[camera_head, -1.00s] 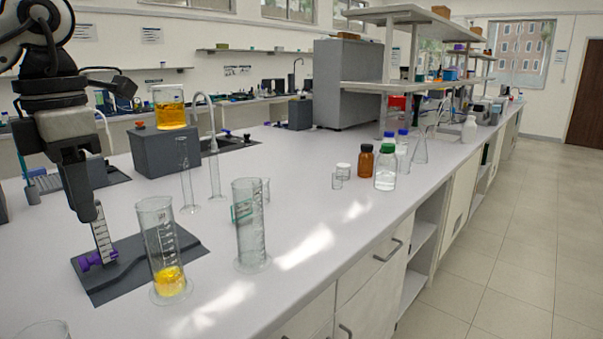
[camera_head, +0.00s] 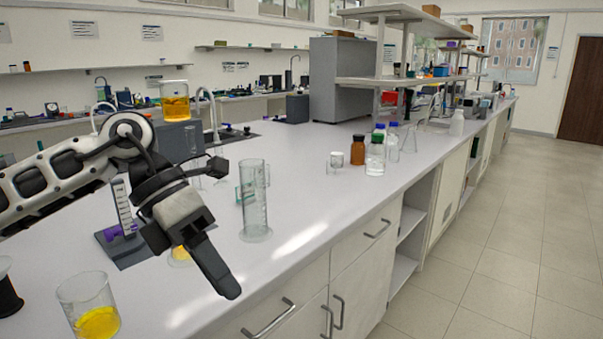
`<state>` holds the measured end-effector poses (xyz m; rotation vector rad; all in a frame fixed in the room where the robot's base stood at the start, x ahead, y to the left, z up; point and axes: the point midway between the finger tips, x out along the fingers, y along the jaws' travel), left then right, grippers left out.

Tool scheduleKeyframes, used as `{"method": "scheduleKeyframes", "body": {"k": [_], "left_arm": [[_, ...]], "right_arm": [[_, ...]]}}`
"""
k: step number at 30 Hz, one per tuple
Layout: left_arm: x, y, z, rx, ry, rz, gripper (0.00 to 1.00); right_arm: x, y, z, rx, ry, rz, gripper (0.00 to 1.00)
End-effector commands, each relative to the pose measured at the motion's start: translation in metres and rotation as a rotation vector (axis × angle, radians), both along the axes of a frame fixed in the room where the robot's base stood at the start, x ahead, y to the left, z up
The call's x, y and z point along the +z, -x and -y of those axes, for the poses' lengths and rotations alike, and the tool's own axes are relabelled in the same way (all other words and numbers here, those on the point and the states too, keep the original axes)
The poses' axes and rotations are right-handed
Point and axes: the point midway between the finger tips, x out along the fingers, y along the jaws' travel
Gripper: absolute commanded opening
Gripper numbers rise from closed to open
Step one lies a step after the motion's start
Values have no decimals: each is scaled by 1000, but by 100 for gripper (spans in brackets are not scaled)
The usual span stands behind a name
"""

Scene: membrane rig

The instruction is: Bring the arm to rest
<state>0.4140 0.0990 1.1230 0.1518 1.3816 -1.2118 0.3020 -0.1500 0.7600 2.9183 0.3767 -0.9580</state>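My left arm (camera_head: 75,170) comes in from the left. Its gripper (camera_head: 222,285) points down and to the right over the front part of the bench (camera_head: 310,195). The fingers show nearly edge-on as one dark shape, so I cannot tell whether they are apart. Nothing shows held at the tip. My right gripper is not in view.
Below the gripper, a vessel's yellow liquid (camera_head: 180,254) shows, mostly hidden. A clear cylinder (camera_head: 254,205) stands close to its right. A beaker of yellow liquid (camera_head: 88,305) stands front left. Bottles (camera_head: 375,155) stand farther back. The bench's middle right is clear.

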Motion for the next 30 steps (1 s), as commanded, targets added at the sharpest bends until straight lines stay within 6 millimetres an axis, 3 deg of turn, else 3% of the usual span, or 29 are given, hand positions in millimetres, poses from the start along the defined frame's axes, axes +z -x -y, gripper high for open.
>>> {"method": "scheduleKeyframes", "body": {"k": [1, 3, 6, 9, 12, 14, 17, 20, 22, 26, 30], "left_arm": [[-12, 11, 25, -11, 107, -68, 28], [-18, 24, 59, 2, 283, -168, 28], [-16, 38, 99, 71, 547, -336, 28], [-9, 40, 123, 198, 794, -520, 28], [-6, 29, 131, 380, 1014, -714, 28], [-11, 17, 128, 513, 1130, -832, 28], [-33, -6, 112, 778, 1287, -1032, 28], [-76, -25, 86, 1089, 1395, -1229, 28], [-119, -30, 63, 1330, 1435, -1360, 28], [-208, -13, 21, 1784, 1425, -1567, 28], [-289, 33, -15, 2202, 1325, -1719, 28]], "right_arm": [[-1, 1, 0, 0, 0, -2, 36], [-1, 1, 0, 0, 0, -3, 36], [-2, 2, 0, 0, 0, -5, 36], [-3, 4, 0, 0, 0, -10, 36], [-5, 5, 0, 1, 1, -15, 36], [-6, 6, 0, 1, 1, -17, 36], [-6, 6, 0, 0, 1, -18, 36], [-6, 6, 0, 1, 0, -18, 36], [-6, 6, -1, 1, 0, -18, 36], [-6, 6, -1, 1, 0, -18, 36], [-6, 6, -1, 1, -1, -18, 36]]}}
